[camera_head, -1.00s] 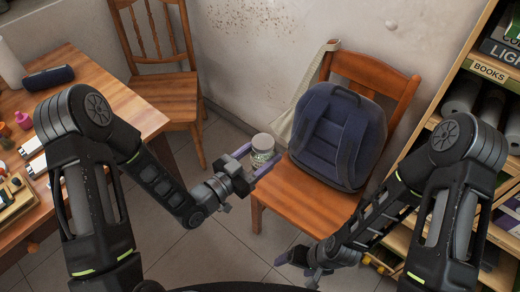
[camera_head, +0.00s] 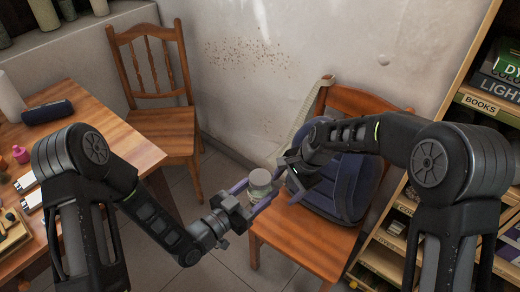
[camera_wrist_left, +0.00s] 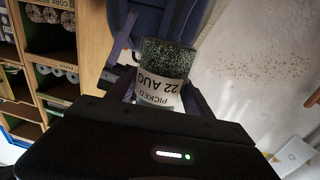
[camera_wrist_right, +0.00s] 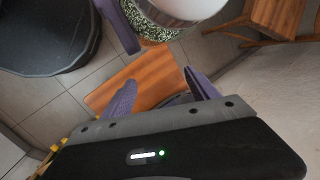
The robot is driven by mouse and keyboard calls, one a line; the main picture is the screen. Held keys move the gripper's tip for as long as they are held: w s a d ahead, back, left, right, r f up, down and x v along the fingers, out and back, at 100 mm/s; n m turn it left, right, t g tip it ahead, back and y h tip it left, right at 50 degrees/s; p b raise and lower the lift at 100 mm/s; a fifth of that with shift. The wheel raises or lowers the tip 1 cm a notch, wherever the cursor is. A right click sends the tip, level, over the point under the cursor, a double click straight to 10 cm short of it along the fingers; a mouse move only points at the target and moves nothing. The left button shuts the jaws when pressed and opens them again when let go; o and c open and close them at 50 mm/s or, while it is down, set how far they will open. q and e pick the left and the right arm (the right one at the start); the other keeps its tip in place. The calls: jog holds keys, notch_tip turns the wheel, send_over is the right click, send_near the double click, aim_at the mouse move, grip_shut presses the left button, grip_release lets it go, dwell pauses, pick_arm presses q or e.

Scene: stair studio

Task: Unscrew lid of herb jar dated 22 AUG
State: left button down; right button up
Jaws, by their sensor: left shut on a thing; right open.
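The herb jar (camera_head: 262,186) is a clear jar of green herbs with a pale lid (camera_head: 261,177). Its white label (camera_wrist_left: 162,92) reads "PICKED 22 AUG" in the left wrist view. My left gripper (camera_head: 258,196) is shut on the jar and holds it up in the air in front of the chair. My right gripper (camera_head: 286,176) is open and empty, just right of the jar and close to it.
A wooden chair (camera_head: 300,243) bears a dark blue backpack (camera_head: 345,190) behind my right arm. A wooden table (camera_head: 110,140) stands at the left, a second chair (camera_head: 165,130) at the back. A bookshelf (camera_head: 480,120) stands at the right.

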aim_at(260, 177)
jog(key=w+a+r+m, duration=0.1)
jog(key=a+r, duration=0.1)
jog(key=r, duration=0.5)
jog(key=w+a+r+m, duration=0.1)
jog(key=w+a+r, duration=0.1)
jog(key=r, duration=0.5)
jog(key=s+a+r+m+h, duration=0.1)
jog(key=s+m, duration=0.1)
jog(key=m, duration=0.1)
jog(key=s+a+r+m+g+h, duration=0.1)
jog(key=s+m, duration=0.1)
jog(key=m, duration=0.2)
jog(key=s+a+r+m+h, duration=0.1)
jog(key=s+r+m, duration=0.1)
jog(key=m, duration=0.1)
jog(key=shift+s+m, duration=0.25)
jog(key=shift+m, duration=0.15)
jog(key=shift+s+r+m+h, duration=0.4)
jog(key=shift+s+r+m, duration=0.1)
jog(key=shift+m, duration=0.5)
jog(key=shift+w, duration=0.1)
jog(key=shift+f, duration=4.05)
jog(key=shift+c, duration=0.4)
